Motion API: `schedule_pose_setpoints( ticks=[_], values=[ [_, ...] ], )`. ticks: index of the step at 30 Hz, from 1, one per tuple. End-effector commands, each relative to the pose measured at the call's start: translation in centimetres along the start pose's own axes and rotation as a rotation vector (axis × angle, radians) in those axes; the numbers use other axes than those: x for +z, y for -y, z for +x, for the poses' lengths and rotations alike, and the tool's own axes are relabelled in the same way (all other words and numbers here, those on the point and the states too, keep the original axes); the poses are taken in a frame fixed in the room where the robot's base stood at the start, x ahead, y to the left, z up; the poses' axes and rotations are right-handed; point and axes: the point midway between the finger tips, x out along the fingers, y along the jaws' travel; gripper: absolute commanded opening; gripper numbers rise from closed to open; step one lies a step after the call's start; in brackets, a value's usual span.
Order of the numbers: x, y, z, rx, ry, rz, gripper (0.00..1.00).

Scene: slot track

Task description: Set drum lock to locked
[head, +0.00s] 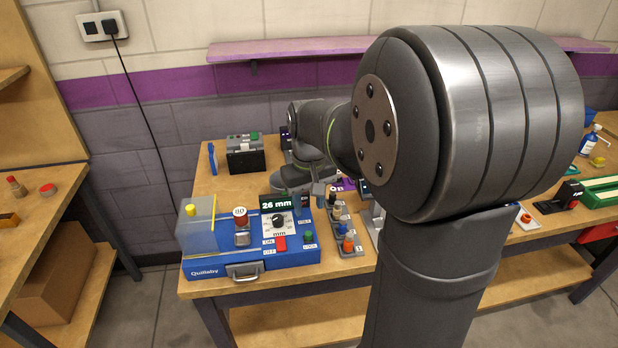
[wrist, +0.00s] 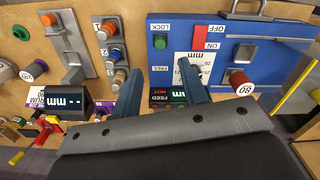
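The blue machine (head: 222,268) stands at the left front of the bench. A green knob (wrist: 160,42) on its top, which I take for the drum lock, sits close beside the LOCK label (wrist: 160,28) in the wrist view. The FREE label (wrist: 160,69) is on the other side, nearer my fingers. The knob also shows near the machine's front right in the head view (head: 308,236). My gripper (wrist: 158,72) is open and empty, its two blue fingers spread apart over the machine's labelled area. In the head view my arm partly hides the gripper.
A red ON/OFF switch (wrist: 199,37) and a round post marked 80 (wrist: 240,82) stand right of the lock in the wrist view. A 26 mm display (head: 279,204) is behind a black dial (head: 278,220). A row of coloured knobs (head: 346,243) stands to the right.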

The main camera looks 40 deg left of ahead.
Motion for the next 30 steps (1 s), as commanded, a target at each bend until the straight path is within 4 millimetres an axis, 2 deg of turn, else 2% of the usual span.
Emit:
schedule_pose_setpoints(
  ticks=[1,6,12,30],
  values=[
    [-0.1,0.0,-1.4,0.001,-0.005,0.0,0.39],
    [0.0,0.0,-4.8,0.0,-0.002,0.0,0.39],
    [0.0,0.0,-7.0,0.0,0.0,0.0,0.39],
    [0.0,0.0,-7.4,0.0,0.001,0.0,0.39]
  ],
)
